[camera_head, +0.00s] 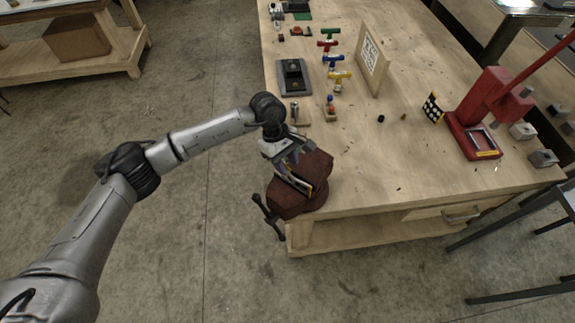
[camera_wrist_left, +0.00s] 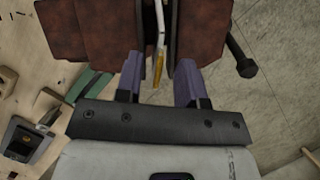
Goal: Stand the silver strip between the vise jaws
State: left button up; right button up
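The dark red vise (camera_head: 318,170) sits at the near left corner of the workbench, its handle hanging past the edge. In the left wrist view its two jaws (camera_wrist_left: 90,30) stand on both sides of a dark gap. A thin silver strip (camera_wrist_left: 160,25) with a yellow end (camera_wrist_left: 158,70) stands in that gap, between the jaws. Whether the jaws touch it I cannot tell. My left gripper (camera_head: 292,180) is over the vise. Its two purple fingers (camera_wrist_left: 160,85) are apart, with the strip's yellow end between them and clear space on both sides. My right gripper is not in view.
A grey tray (camera_head: 284,80), small holders and coloured T-shaped pieces (camera_head: 335,62) stand farther back on the bench (camera_head: 350,135). A red press (camera_head: 485,115) stands at the right. The bench middle is mostly clear.

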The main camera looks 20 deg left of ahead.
pick_arm(q)
jog(key=b+v, duration=0.1)
jog(key=v, duration=1.1)
jog(key=shift+a, duration=0.1)
